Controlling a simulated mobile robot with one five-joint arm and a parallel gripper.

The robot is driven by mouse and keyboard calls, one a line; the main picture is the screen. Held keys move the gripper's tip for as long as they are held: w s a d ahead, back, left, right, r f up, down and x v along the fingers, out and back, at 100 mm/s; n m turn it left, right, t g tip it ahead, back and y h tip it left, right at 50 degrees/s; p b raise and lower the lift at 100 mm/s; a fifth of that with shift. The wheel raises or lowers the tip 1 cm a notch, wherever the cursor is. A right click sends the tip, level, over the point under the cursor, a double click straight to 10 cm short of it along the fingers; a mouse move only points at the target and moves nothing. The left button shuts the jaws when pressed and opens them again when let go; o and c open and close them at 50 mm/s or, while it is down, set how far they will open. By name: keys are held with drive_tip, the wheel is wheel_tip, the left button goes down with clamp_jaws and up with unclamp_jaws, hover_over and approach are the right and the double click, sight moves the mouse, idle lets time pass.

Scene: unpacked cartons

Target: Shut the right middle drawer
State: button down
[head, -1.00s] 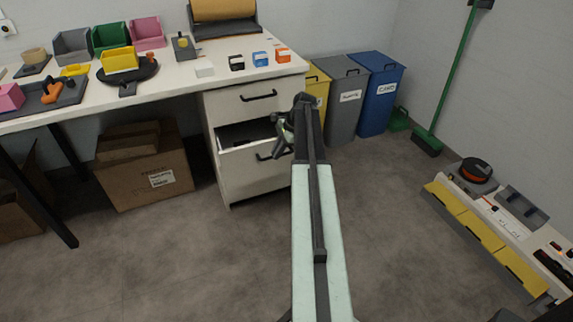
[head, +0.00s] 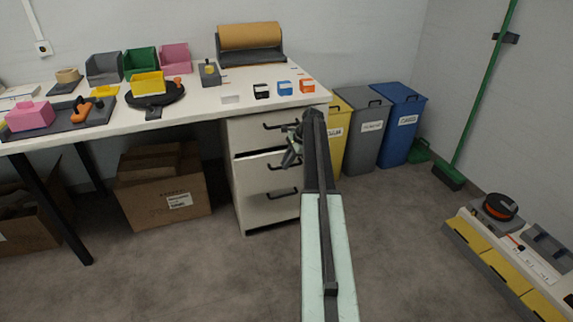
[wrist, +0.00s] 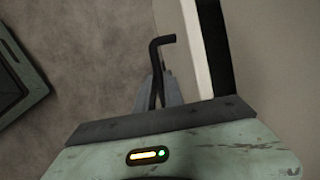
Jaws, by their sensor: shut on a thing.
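The right middle drawer (head: 252,173) is in the white drawer unit under the table's right end. Its front stands slightly out from the unit, with a thin dark gap along its top edge. My gripper (head: 291,152) is at this drawer's front, partly hidden by my arm in the head view. In the wrist view, my gripper (wrist: 160,92) is shut on the black drawer handle (wrist: 154,62). The pale drawer front (wrist: 194,50) stands beside the handle, with a dark strip behind its edge.
The top drawer (head: 250,131) looks shut above, and the bottom drawer (head: 258,207) below. Yellow, grey (head: 365,135) and blue (head: 401,125) bins stand right of the unit. A cardboard box (head: 165,200) stands left of it. The floor in front is clear.

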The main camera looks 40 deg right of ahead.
drive_tip(key=c, duration=1.5)
unclamp_jaws()
drive_tip(key=shift+o, duration=0.2)
drive_tip(key=p+v, duration=0.7)
drive_tip(key=v, duration=0.1)
